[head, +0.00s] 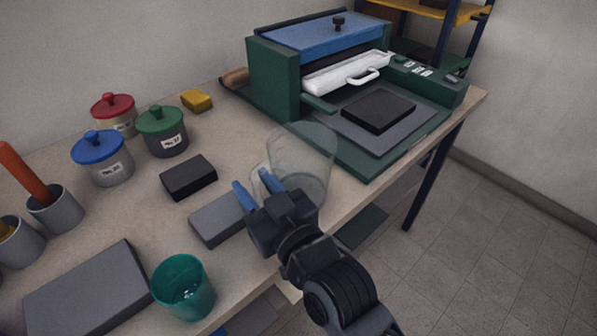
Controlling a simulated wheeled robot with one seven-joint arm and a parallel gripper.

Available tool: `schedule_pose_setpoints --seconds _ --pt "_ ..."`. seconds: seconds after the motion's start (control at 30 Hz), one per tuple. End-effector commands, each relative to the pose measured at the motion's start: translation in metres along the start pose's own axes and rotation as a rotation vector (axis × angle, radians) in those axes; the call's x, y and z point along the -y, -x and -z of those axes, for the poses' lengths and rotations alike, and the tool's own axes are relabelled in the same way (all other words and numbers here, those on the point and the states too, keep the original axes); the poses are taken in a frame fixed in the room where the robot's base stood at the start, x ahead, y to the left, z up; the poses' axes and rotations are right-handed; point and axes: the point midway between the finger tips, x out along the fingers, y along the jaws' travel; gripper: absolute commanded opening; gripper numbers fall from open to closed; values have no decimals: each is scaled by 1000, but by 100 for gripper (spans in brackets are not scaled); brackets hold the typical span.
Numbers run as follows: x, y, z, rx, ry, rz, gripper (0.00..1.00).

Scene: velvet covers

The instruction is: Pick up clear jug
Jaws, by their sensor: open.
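The clear jug (306,152) stands upright on the table near its front edge, in the middle of the head view. It is see-through, with what looks like a clear handle on its left side. My gripper (254,188) is open, with its two blue fingertips at the jug's lower left, by the handle. The gripper body covers part of the jug's lower side. I cannot tell whether the fingers touch the jug or whether the handle lies between them.
A green machine (276,82) with a blue lid stands behind and right. A grey block (215,220) lies just left of my gripper, with a black block (188,177) behind it. A teal cup (183,288) stands near the front edge. Lidded jars (163,131) stand at the back left.

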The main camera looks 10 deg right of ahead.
Motion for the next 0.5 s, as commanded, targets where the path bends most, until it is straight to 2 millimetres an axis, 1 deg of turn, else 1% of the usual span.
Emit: schedule_pose_setpoints --seconds 0.13,0.5 --pt "0 0 0 0 0 0 40" --pt "0 0 0 0 -1 0 5"
